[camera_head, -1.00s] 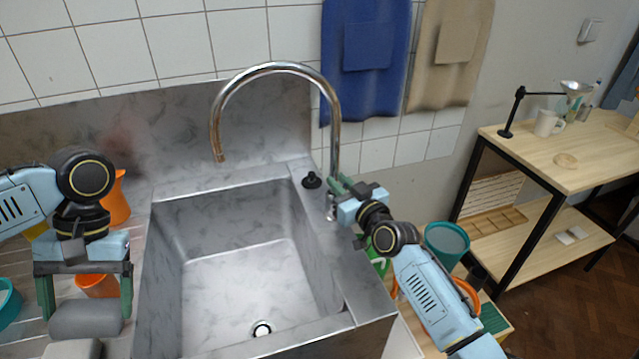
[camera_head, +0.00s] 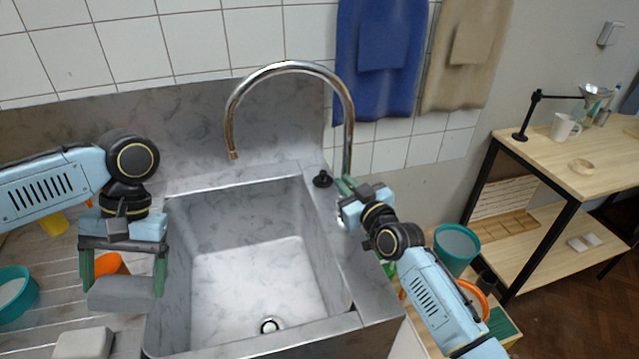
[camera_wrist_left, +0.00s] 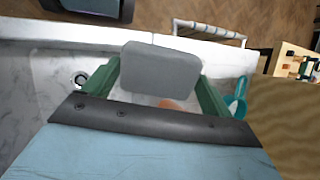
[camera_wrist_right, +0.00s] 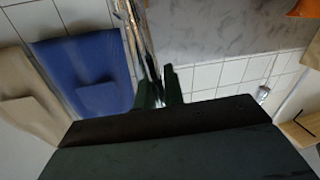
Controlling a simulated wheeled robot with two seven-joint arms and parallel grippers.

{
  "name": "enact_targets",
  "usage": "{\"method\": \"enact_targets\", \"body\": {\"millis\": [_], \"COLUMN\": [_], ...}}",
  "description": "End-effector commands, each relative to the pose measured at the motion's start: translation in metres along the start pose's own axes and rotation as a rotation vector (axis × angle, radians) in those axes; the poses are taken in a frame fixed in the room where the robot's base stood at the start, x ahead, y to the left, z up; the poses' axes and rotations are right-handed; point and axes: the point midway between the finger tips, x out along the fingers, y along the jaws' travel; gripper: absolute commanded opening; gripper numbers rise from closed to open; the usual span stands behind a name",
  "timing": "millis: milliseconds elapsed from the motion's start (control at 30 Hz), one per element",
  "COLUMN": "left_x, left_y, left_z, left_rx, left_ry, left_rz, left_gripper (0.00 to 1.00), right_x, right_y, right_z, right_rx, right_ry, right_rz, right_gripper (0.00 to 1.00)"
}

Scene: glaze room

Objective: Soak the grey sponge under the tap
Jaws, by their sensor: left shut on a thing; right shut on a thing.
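The grey sponge (camera_head: 121,294) is held between the fingers of my left gripper (camera_head: 123,284), above the drainboard left of the sink basin. It also shows between the green fingers in the left wrist view (camera_wrist_left: 160,72). The chrome tap (camera_head: 348,115) arches over the sink (camera_head: 262,270), its spout end above the back of the basin. No water stream shows at the spout. My right gripper (camera_head: 343,203) is shut at the foot of the tap. In the right wrist view its fingers (camera_wrist_right: 158,88) close around the tap; the exact part gripped is hidden.
A paler block (camera_head: 83,343) lies on the drainboard (camera_head: 45,265), near an orange cup (camera_head: 111,264) and a teal bowl (camera_head: 14,292). A teal bucket (camera_head: 455,248) is right of my right arm. The basin is empty.

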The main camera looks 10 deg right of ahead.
Motion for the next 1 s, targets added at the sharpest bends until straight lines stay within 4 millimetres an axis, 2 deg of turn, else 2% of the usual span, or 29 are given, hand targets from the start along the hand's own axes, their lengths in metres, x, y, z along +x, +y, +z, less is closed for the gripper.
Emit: {"method": "enact_targets", "body": {"millis": [33, 67, 200, 567, 767, 1000], "left_x": [0.0, 0.0, 0.0, -0.001, -0.004, -0.005], "left_y": [0.0, 0.001, 0.001, 0.001, 0.0, 0.0], "left_z": [0.0, 0.0, 0.0, 0.0, 0.001, 0.002], "left_rx": [0.001, 0.001, 0.003, 0.003, 0.003, 0.003], "left_ry": [0.0, 0.0, 0.001, 0.001, 0.001, 0.001], "left_rz": [0.0, 0.0, -0.001, -0.001, -0.001, -0.001], "left_gripper": [0.67, 0.67, 0.67, 0.67, 0.67, 0.67], "right_x": [0.0, -0.001, -0.001, -0.005, -0.033, -0.082], "right_y": [-0.001, -0.001, 0.0, 0.001, 0.001, 0.0], "right_z": [0.001, 0.001, 0.001, 0.0, 0.001, 0.001], "right_rx": [0.002, 0.002, 0.003, 0.003, 0.002, 0.002], "right_ry": [-0.002, -0.002, -0.001, 0.0, -0.002, -0.003], "right_rz": [-0.002, -0.001, 0.001, 0.001, 0.001, 0.001], "right_gripper": [0.0, 0.14, 0.32, 0.32, 0.32, 0.32]}}
